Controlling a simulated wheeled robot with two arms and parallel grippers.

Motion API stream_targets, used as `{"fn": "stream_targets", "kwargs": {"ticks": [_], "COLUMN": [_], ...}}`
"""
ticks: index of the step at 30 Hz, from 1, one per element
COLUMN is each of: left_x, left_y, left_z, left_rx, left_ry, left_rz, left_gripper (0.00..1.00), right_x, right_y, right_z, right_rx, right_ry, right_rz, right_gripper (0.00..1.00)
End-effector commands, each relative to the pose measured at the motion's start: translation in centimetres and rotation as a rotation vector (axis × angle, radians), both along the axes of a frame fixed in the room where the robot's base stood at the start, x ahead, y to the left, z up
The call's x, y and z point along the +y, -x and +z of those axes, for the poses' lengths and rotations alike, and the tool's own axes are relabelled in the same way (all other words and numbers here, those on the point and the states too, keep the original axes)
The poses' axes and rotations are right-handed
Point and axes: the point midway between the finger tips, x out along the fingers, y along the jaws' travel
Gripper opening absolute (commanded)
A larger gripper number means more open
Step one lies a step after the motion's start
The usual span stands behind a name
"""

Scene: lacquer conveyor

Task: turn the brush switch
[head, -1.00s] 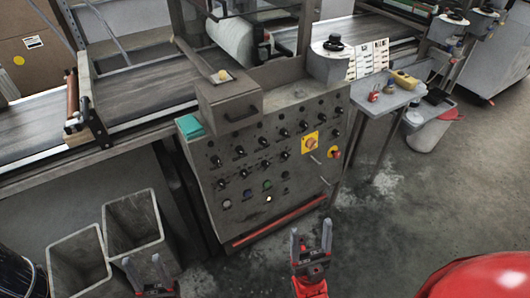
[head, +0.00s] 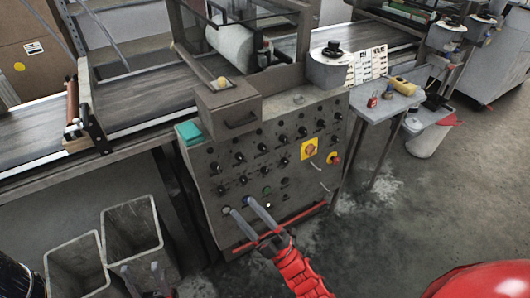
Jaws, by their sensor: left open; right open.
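The grey control panel (head: 205,190) stands in the middle, sloping toward me. It carries rows of black knobs (head: 265,168). The labels are too small to read, so I cannot tell which knob is the brush switch. My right gripper (head: 240,206) is open and empty, its fingers pointing up over the panel's lower left part, near the bottom row of buttons. I cannot tell whether it touches the panel. It hides part of the panel's lower edge.
A yellow plate with a red rotary switch (head: 310,148) and a red button (head: 333,158) sit at the panel's right. Two grey bins (head: 131,226) stand at lower left. A side table (head: 372,110) stands at right. The floor at right is open.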

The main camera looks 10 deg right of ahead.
Motion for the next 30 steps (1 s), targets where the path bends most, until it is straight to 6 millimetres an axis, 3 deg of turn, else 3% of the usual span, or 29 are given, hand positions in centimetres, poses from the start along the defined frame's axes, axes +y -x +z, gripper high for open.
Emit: {"fn": "stream_targets", "kwargs": {"ticks": [3, 6, 8, 12, 15, 20, 30], "left_x": [0.0, 0.0, 0.0, 0.0, 0.0, 0.0, 0.0], "left_y": [0.0, 0.0, 0.0, 0.0, 0.0, 0.0, 0.0], "left_z": [-0.1, -0.1, -0.1, -0.1, -0.1, 0.0, -0.5], "left_rx": [0.000, 0.000, 0.000, 0.000, 0.000, 0.000, 0.000], "left_ry": [0.000, 0.000, 0.000, 0.000, 0.000, 0.000, 0.000], "left_rz": [0.000, 0.000, 0.000, 0.000, 0.000, 0.000, 0.000], "left_gripper": [0.50, 0.50, 0.50, 0.50, 0.50, 0.50, 0.50], "right_x": [-1.0, -4.8, -7.4, -12.2, -13.6, -13.7, -12.9], "right_y": [-5.9, -9.7, -11.3, -13.2, -13.7, -15.1, -21.4], "right_z": [-6.2, -9.6, -10.5, -10.8, -10.6, -10.4, -10.5], "right_rx": [0.093, 0.125, 0.129, 0.130, 0.128, 0.127, 0.127], "right_ry": [0.420, 0.738, 0.889, 1.111, 1.173, 1.182, 1.176], "right_rz": [-0.239, -0.456, -0.570, -0.758, -0.815, -0.828, -0.826], "right_gripper": [0.68, 0.68, 0.68, 0.68, 0.68, 0.68, 0.68]}}
